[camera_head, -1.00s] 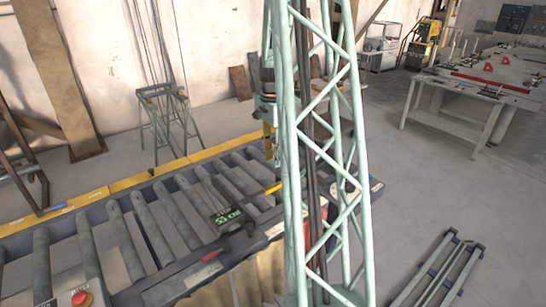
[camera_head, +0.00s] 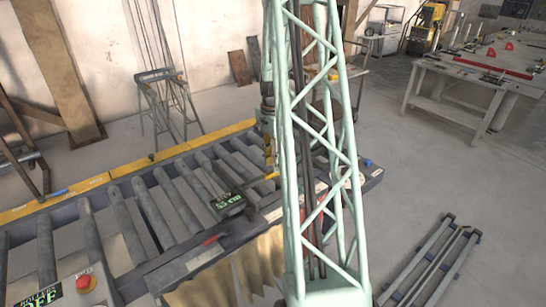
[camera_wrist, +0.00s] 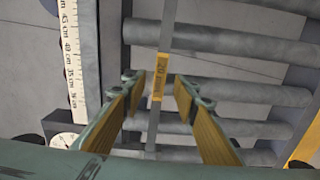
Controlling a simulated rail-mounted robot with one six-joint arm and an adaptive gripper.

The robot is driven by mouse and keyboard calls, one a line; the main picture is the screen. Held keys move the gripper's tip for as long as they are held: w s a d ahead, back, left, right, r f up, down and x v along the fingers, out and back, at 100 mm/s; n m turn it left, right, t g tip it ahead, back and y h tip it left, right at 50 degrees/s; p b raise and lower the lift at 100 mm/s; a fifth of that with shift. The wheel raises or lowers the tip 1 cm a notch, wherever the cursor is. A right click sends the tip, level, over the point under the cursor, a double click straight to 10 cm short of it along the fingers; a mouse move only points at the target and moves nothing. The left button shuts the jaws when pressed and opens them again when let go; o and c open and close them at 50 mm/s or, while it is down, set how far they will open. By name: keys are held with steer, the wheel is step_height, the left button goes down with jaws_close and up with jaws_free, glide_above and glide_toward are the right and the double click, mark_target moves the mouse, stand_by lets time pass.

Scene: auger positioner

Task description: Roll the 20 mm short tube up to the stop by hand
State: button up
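In the wrist view the short tube is a thin grey bar with an orange "20 mm" label (camera_wrist: 160,78). It lies across the rollers. My gripper (camera_wrist: 158,82) is open, with one yellow-padded finger on each side of the tube and a visible gap to both. In the head view my gripper (camera_head: 270,160) hangs over the far right part of the roller table, partly hidden by the green lattice. The stop carries a green display reading 55 cm (camera_head: 229,202). I cannot tell how far the tube is from the stop.
The roller table (camera_head: 110,178) has a yellow back rail. A red button (camera_head: 86,283) and a "ROLLERS OFF" display (camera_head: 40,298) are at its front left. A scale (camera_wrist: 70,50) runs along the left in the wrist view.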

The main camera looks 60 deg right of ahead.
steer(key=shift+f, duration=1.7)
steer(key=shift+c, duration=0.2)
jaws_close()
steer(key=shift+o, duration=0.2)
jaws_free()
steer(key=shift+r, duration=0.1)
step_height(320, 180, up, 12)
steer(key=shift+a, duration=0.1)
